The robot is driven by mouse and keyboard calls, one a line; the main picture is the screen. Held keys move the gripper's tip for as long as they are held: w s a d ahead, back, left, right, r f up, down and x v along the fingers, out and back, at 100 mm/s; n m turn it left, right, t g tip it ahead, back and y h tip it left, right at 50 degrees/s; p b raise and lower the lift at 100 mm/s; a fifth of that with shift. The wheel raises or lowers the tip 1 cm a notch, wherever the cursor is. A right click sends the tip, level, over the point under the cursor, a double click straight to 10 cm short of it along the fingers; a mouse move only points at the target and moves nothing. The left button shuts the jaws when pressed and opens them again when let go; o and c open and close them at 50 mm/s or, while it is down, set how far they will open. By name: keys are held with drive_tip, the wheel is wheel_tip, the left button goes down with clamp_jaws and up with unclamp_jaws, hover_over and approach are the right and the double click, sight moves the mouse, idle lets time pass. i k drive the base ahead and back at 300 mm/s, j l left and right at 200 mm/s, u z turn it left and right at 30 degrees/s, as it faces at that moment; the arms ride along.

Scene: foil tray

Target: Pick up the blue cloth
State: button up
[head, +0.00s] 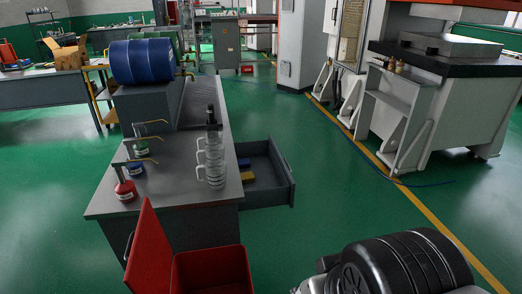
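A small flat blue item, which looks like the blue cloth (243,163), lies in the open drawer (279,190) on the right side of the grey workbench (185,190). It is near the drawer's back left, partly hidden by the drawer's edge and the bench. A yellow item (247,178) lies just in front of it. The cloth's folds are too small to make out. Part of my own arm shows at the bottom right, but no gripper fingers are in view.
A stack of clear jugs (214,165) stands at the bench's right edge, beside the drawer. Several pump cans, one red (125,191), stand on the left. A blue drum (143,61) lies behind. An open red bin (212,272) stands in front. Green floor is clear right of the drawer.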

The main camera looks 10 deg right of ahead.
sight(245, 162)
drive_tip(key=i+l+z, duration=0.35)
drive_tip(key=i+l, duration=0.4)
drive_tip(key=l, duration=0.15)
drive_tip(key=i+l+z, duration=0.35)
drive_tip(key=i+l, duration=0.35)
drive_tip(key=i+l+u, duration=0.1)
drive_tip(key=i+u, duration=0.15)
drive_tip(key=i, duration=0.25)
drive_tip(key=i+l+u, duration=0.25)
drive_tip(key=i, duration=0.25)
drive_tip(key=i+l+u, duration=0.25)
drive_tip(key=i, duration=0.25)
drive_tip(key=i+l+u, duration=0.25)
drive_tip(key=i, duration=0.2)
drive_tip(key=i+u, duration=0.15)
drive_tip(key=u, duration=0.35)
drive_tip(key=i+u, duration=0.1)
drive_tip(key=u, duration=0.4)
drive_tip(key=i+u, duration=0.15)
drive_tip(key=u, duration=0.3)
drive_tip(key=i+l+u, duration=0.1)
drive_tip(key=u, duration=0.4)
drive_tip(key=i+l+u, duration=0.1)
drive_tip(key=u, duration=0.4)
drive_tip(key=i+l+u, duration=0.15)
drive_tip(key=u, duration=0.2)
drive_tip(key=i+l+u, duration=0.15)
drive_tip(key=u, duration=0.2)
drive_tip(key=l, duration=0.1)
